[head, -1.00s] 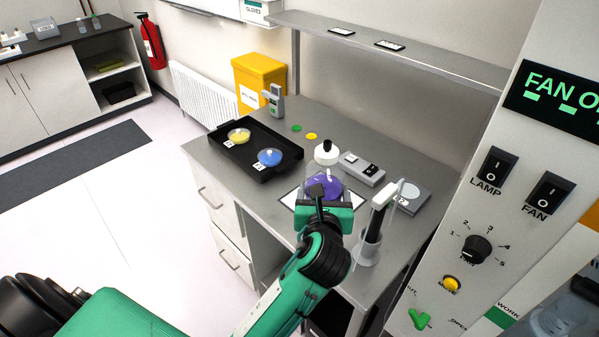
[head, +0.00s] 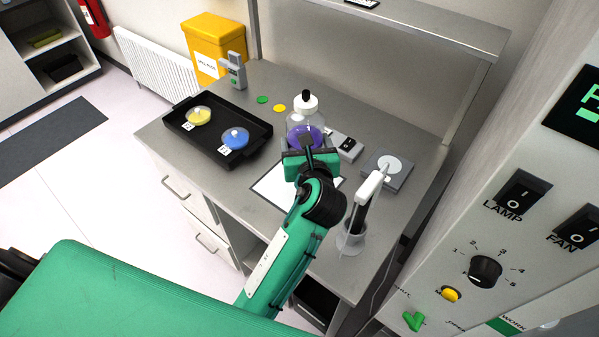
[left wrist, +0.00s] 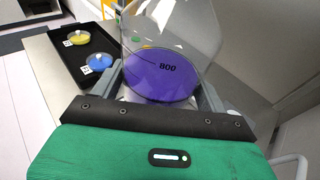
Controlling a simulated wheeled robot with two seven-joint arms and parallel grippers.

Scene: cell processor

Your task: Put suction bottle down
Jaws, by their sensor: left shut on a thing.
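The suction bottle (head: 306,119) is clear, with purple liquid in it and a white cap with a black top. It stands about upright over the grey bench, behind my left gripper (head: 308,150). The left gripper is shut on it; in the left wrist view the fingers (left wrist: 164,95) lie on both sides of the bottle (left wrist: 163,72), which bears an "800" mark. The bottle's base is hidden, so I cannot tell whether it touches the bench. A white mat (head: 270,189) with a dark border lies just in front. My right gripper is not in view.
A black tray (head: 262,131) with a yellow-filled dish (head: 198,116) and a blue-filled dish (head: 235,139) is to the left. A grey switch box (head: 347,146), a pipette in a stand (head: 352,237) and a flat scale (head: 387,167) are to the right. A shelf (head: 420,22) overhangs the back.

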